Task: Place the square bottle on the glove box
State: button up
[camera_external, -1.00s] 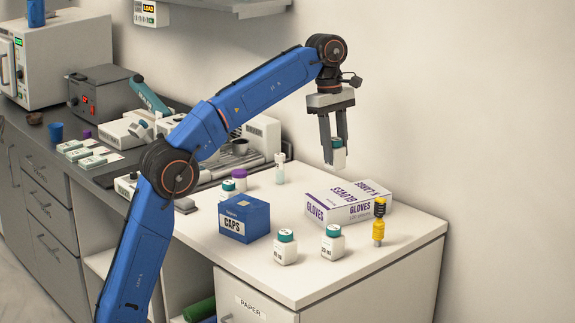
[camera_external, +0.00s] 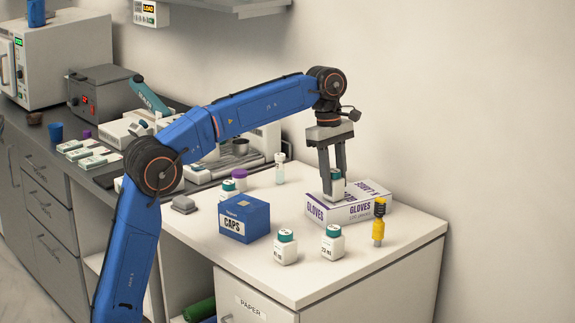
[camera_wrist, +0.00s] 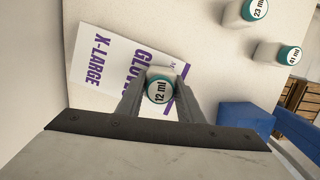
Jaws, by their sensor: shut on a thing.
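My gripper (camera_external: 335,192) is shut on a small white square bottle (camera_external: 337,188) with a teal cap. In the wrist view the bottle (camera_wrist: 160,88) sits upright between the fingers, its cap reading 12 ml. The white and purple glove box (camera_external: 347,213) lies flat on the counter, and the bottle is at its top face, over its left-middle part. I cannot tell whether the bottle touches the box. In the wrist view the glove box (camera_wrist: 95,70) spreads under and to the left of the bottle.
Two similar teal-capped bottles (camera_external: 285,248) (camera_external: 332,243) stand in front of the glove box. A blue CAPS box (camera_external: 244,220) is to the left, and a yellow and black tool (camera_external: 379,222) stands to the right. The counter's front right corner (camera_external: 400,262) is clear.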

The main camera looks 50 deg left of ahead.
jog(key=shift+f, duration=0.1)
jog(key=o, duration=1)
jog(key=shift+o, duration=0.2)
jog(key=r, duration=0.5)
jog(key=a+r, duration=0.1)
jog(key=r, duration=0.1)
jog(key=shift+r, duration=0.35)
